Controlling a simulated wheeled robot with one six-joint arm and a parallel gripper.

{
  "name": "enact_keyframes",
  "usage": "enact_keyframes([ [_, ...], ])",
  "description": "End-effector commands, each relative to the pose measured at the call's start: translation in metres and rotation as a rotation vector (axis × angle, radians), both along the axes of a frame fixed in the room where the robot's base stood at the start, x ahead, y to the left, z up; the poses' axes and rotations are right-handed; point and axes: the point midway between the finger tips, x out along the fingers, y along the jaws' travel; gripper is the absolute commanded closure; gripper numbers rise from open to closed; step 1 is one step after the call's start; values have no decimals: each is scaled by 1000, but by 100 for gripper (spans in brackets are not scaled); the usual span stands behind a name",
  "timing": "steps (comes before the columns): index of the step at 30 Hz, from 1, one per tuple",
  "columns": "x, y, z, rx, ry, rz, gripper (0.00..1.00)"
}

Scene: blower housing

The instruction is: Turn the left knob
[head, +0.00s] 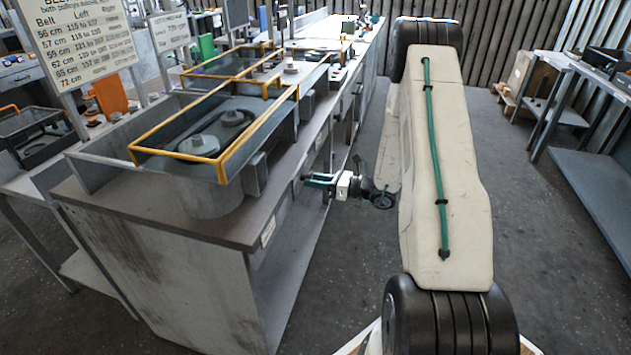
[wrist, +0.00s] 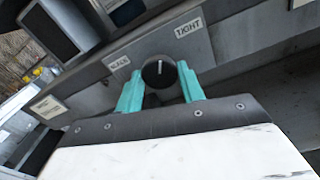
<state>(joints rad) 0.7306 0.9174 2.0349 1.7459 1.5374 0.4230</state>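A round black knob (wrist: 158,73) with a white pointer line sits on the grey bench front in the wrist view, between a label on its left that seems to read SLACK (wrist: 119,62) and a TIGHT label (wrist: 188,28). The pointer stands about upright in the picture. My gripper (wrist: 160,76) has its two teal fingers apart, one on each side of the knob, with a small gap showing on each side. In the head view my gripper (head: 319,181) points left at the long bench's side; the knob cannot be made out there. Only one knob is clearly seen.
The long grey bench (head: 150,205) carries yellow-framed blower housings (head: 205,172) with pulleys. A sign board (head: 85,42) stands at the back left. The aisle floor (head: 350,255) beside the bench is clear. A grey table (head: 590,110) stands at the right.

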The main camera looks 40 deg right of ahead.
Motion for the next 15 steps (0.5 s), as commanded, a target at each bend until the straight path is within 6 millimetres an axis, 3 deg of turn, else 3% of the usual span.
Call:
enact_keyframes([
  [5,0,0,0,-25,-20,0,84],
  [15,0,-1,0,-308,-240,0,84],
])
